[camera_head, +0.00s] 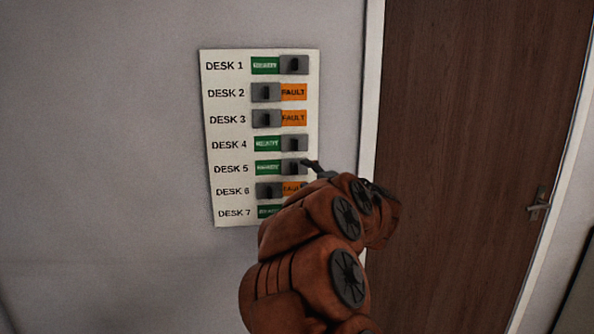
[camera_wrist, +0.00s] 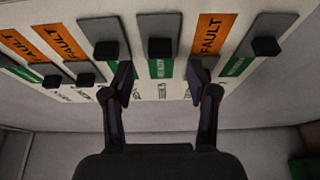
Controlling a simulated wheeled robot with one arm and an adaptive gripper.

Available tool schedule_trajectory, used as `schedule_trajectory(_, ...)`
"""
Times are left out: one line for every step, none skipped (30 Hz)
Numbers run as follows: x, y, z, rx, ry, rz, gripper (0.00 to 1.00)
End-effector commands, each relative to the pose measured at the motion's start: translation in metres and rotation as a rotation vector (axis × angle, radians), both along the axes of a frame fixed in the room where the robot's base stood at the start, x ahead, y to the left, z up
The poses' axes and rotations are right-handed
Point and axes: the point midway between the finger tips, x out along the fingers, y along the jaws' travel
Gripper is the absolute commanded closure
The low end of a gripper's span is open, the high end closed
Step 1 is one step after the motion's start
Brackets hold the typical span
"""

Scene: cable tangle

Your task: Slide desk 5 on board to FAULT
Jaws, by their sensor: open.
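A white board (camera_head: 229,130) on the wall has rows labelled DESK 1 to DESK 7. The desk 5 slider (camera_head: 290,168), grey with a dark knob, sits at the right of its row, with its green label (camera_head: 268,168) uncovered on the left and no orange FAULT showing. In the wrist view, the desk 5 slider (camera_wrist: 159,24) is at upper centre, its green label (camera_wrist: 160,69) below it. My gripper (camera_wrist: 162,76) is open and empty, its two fingers apart on either side of the desk 5 row. In the head view my gripper (camera_head: 311,167) is just right of that slider.
The desk 4 slider (camera_head: 294,143) is also at right. The desk 6 slider (camera_head: 269,190) is at left, with its FAULT label partly behind my arm. My arm partly covers desk 7. A brown door (camera_head: 470,110) stands to the right; bare wall lies left.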

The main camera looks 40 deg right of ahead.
Motion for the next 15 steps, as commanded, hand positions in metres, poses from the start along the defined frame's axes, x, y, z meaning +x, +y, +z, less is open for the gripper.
schedule_trajectory(0.007, -0.001, 0.001, 0.001, 0.001, 0.003, 0.42)
schedule_trajectory(0.011, -0.002, 0.001, 0.001, 0.001, 0.003, 0.42)
schedule_trajectory(0.017, -0.003, 0.001, 0.000, 0.001, 0.004, 0.42)
schedule_trajectory(0.021, -0.004, 0.001, 0.001, 0.000, 0.005, 0.42)
schedule_trajectory(0.025, -0.005, 0.001, 0.001, 0.000, 0.005, 0.42)
schedule_trajectory(0.030, -0.006, 0.001, 0.002, -0.001, 0.006, 0.42)
schedule_trajectory(0.034, -0.007, 0.001, 0.001, 0.000, 0.005, 0.42)
schedule_trajectory(0.037, -0.008, 0.001, 0.001, 0.001, 0.004, 0.42)
schedule_trajectory(0.041, -0.010, 0.001, 0.000, 0.001, 0.003, 0.42)
schedule_trajectory(0.044, -0.011, 0.001, 0.001, 0.002, 0.002, 0.42)
schedule_trajectory(0.046, -0.011, 0.001, 0.000, 0.001, 0.002, 0.42)
schedule_trajectory(0.049, -0.012, 0.001, 0.000, 0.001, 0.002, 0.42)
schedule_trajectory(0.051, -0.013, 0.001, 0.000, 0.000, 0.002, 0.42)
schedule_trajectory(0.052, -0.013, 0.001, 0.000, 0.000, 0.002, 0.42)
schedule_trajectory(0.054, -0.013, 0.001, 0.000, 0.000, 0.002, 0.42)
